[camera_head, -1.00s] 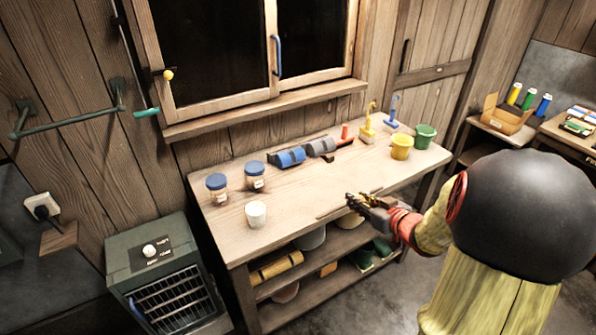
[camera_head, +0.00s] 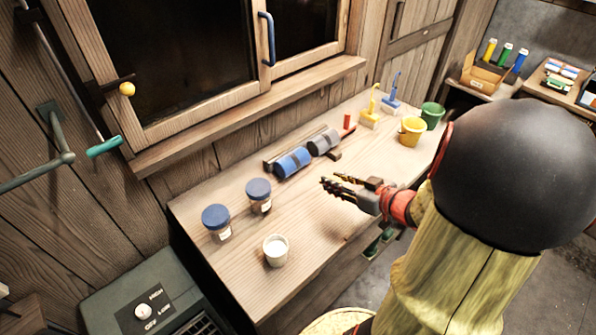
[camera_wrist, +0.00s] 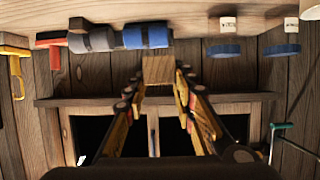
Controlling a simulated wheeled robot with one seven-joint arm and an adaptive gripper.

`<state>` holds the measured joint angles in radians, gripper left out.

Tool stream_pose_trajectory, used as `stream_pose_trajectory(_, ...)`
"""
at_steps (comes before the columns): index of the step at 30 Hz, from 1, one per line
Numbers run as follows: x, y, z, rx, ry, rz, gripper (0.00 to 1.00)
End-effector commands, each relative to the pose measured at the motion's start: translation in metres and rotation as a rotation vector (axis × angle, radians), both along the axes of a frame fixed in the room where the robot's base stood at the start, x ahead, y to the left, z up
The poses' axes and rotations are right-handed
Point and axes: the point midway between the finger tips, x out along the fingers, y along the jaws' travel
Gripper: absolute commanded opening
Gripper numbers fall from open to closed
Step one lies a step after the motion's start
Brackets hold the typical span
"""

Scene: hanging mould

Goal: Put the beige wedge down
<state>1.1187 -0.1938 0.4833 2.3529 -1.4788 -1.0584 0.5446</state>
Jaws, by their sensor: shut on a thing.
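The beige wedge (camera_wrist: 158,70) shows in the wrist view as a small wooden block between my fingertips. My gripper (camera_wrist: 157,86) is shut on it. In the head view my gripper (camera_head: 337,187) is over the right-centre part of the workbench (camera_head: 330,222), pointing left. The wedge cannot be made out clearly there. I cannot tell whether it touches the bench top.
A blue roller (camera_head: 293,162) and a grey roller (camera_head: 324,141) lie behind my gripper. Two blue-lidded jars (camera_head: 216,222) and a white cup (camera_head: 276,251) stand at left. Yellow (camera_head: 411,131) and green (camera_head: 432,115) buckets stand at right. Bare bench lies between.

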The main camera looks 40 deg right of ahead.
Motion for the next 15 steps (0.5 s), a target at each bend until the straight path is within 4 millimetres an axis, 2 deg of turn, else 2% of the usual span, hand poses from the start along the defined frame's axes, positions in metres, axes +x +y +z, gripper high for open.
stream_pose_trajectory(5, 0.012, 0.005, -0.006, 0.008, -0.008, 0.027, 0.07)
stream_pose_trajectory(15, 0.085, -0.010, -0.042, 0.010, -0.008, 0.028, 0.07)
